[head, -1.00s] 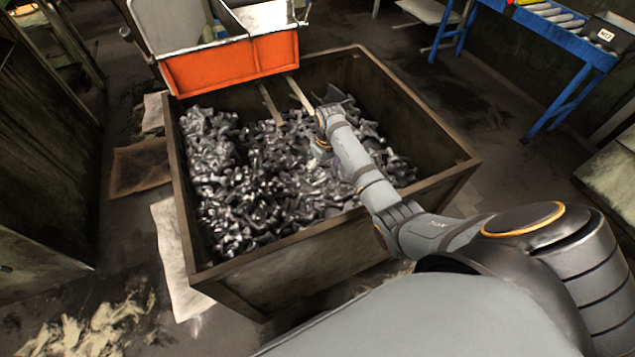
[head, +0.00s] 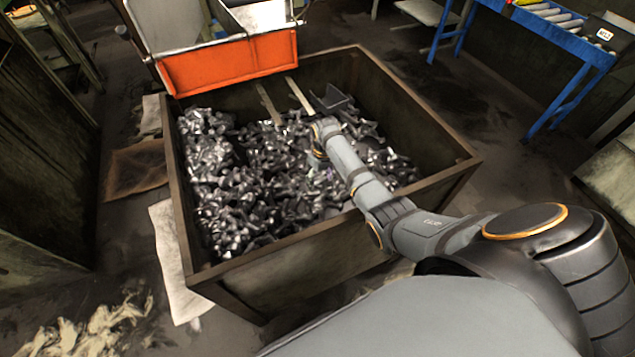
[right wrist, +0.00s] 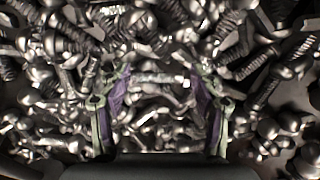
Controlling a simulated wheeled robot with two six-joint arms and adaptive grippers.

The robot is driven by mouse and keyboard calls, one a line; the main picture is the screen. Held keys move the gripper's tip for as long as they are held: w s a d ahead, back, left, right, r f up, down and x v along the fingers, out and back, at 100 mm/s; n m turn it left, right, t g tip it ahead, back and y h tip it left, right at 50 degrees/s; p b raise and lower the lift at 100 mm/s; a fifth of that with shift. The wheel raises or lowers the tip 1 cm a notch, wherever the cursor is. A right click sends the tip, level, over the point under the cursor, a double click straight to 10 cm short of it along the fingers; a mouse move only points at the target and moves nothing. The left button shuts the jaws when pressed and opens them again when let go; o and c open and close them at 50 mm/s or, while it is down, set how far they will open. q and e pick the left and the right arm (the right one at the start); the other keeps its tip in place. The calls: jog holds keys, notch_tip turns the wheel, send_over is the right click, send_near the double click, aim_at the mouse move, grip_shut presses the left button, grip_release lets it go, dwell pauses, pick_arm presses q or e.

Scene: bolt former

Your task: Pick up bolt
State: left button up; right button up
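A large pile of shiny metal bolts (head: 245,185) fills the bottom of a dark, rusty bin. My right arm reaches over the bin's right side, and the right gripper is low over the bolts, mostly hidden behind my wrist in the head view. In the right wrist view the right gripper (right wrist: 162,92) is open, its two green and purple fingers apart. Bolts (right wrist: 160,125) show below and between the fingers. I cannot tell whether the fingers touch any bolt. My left gripper is not in view.
The bin's walls (head: 300,245) rise around the bolts. An orange tray (head: 230,66) overhangs its back left edge. A dark scoop-like piece (head: 333,99) lies in the back of the bin. A blue roller stand (head: 565,40) is at the back right.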

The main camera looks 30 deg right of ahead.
jog(key=c, duration=0.6)
jog(key=shift+r, duration=0.6)
jog(key=w+d+r+b, duration=0.1)
jog(key=w+d+r, duration=0.2)
jog(key=r, duration=0.1)
jog(key=w+d+r+b, duration=0.1)
jog(key=w+d+r, duration=0.2)
jog(key=r, duration=0.1)
jog(key=w+d+r+b, duration=0.1)
jog(key=w+d+r, duration=0.2)
jog(key=d, duration=0.1)
jog(key=shift+w+d+r, duration=0.1)
jog(key=shift+w+r, duration=0.1)
jog(key=shift+r, duration=0.2)
